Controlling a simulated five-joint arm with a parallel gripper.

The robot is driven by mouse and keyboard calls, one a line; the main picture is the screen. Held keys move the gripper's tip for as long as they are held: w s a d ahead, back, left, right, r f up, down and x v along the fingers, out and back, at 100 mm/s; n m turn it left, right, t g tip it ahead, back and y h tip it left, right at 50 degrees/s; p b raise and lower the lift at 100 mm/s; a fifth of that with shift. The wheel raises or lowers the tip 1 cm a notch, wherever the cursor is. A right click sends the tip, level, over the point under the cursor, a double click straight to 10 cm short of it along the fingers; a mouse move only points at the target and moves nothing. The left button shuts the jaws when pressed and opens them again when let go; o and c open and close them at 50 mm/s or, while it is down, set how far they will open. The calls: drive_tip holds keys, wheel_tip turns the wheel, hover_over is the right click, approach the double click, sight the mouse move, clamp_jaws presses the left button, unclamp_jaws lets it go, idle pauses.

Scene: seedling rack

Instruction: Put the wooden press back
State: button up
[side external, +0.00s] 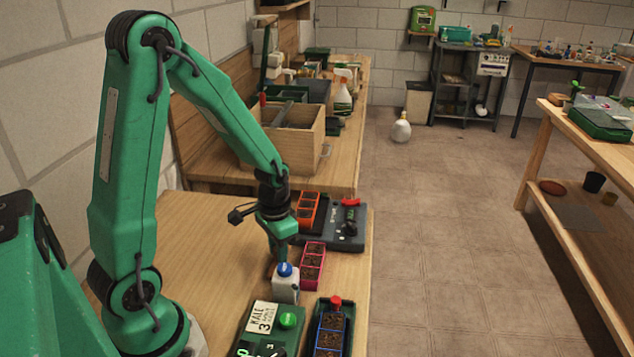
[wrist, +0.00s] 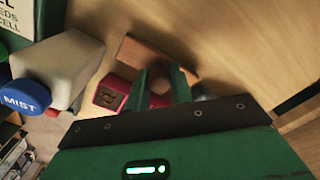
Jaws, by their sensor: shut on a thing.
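My gripper (wrist: 162,80) is shut on the wooden press. In the wrist view the press's round knob (wrist: 160,87) shows between the green fingers, and a flat brown wooden part (wrist: 145,54) shows just past them, over the bench. Whether the press touches the bench I cannot tell.
The blue-capped mist bottle (side external: 286,287) stands close to the gripper, also in the wrist view (wrist: 62,72). A green kale box (side external: 262,325) and a blue tray (side external: 331,328) are nearer. An orange tray (side external: 308,209) and dark device (side external: 345,238) are behind. The bench (side external: 215,270) left is clear.

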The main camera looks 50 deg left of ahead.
drive_tip(key=shift+f, duration=0.4)
drive_tip(key=o, duration=0.9)
drive_tip(key=shift+o, duration=0.2)
drive_tip(key=shift+r, duration=0.15)
drive_tip(key=shift+r, duration=3.75)
drive_tip(key=shift+d+r, duration=0.15)
drive_tip(key=shift+r, duration=0.25)
drive_tip(key=s+d+r+t, duration=0.2)
drive_tip(key=s+d+r, duration=0.2)
drive_tip(key=r, duration=0.3)
drive_tip(key=s+d+r+t, duration=0.3)
drive_tip(key=s+d+r, duration=0.1)
drive_tip(key=r, duration=0.3)
drive_tip(key=shift+s+t, duration=0.15)
drive_tip(key=shift+t, duration=0.15)
